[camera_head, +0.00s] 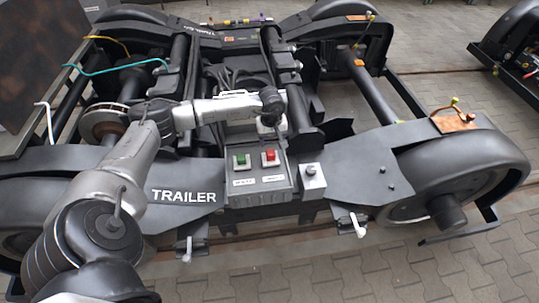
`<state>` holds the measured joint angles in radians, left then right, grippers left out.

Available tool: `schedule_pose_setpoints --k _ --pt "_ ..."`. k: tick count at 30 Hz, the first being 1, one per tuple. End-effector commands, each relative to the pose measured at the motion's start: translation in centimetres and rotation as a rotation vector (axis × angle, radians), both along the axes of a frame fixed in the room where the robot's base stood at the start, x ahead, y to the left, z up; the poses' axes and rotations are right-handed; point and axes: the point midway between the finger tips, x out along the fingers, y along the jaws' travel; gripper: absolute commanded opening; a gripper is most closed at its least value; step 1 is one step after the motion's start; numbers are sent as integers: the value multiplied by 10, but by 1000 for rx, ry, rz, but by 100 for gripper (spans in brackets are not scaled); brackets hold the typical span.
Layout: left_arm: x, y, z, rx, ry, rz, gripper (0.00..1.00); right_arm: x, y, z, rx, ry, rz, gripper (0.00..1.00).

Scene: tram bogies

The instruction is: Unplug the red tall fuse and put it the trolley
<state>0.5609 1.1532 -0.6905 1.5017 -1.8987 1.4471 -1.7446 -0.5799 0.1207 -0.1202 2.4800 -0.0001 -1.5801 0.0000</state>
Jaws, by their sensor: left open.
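The red fuse (269,156) sits in a dark grey fuse box (261,192) on the near side of the bogie frame. A green fuse (241,161) sits beside it on the left. White labels lie below both. My left arm reaches in from the left, and its gripper (273,108) is open above and behind the red fuse, apart from it. The fingers are small and dark against the bogie. My right gripper is not in view. No trolley can be told for certain; a flat brown and grey surface (38,50) stands at the upper left.
The bogie frame marked TRAILER (183,196) spans the view, with a wheel (455,180) at the right. A light metal block (313,180) is just right of the fuse box. Another bogie (515,45) stands at the upper right. Paved floor (420,275) is clear in front.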

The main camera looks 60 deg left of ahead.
Motion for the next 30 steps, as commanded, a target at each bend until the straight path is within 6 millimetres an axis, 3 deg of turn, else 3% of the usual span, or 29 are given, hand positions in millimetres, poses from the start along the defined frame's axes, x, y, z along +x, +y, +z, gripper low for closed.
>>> schedule_pose_setpoints --k 19,30 --pt "-2 7 0 22 14 -4 62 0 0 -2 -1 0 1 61" --pt "-2 7 -29 20 15 -4 62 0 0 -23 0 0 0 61"
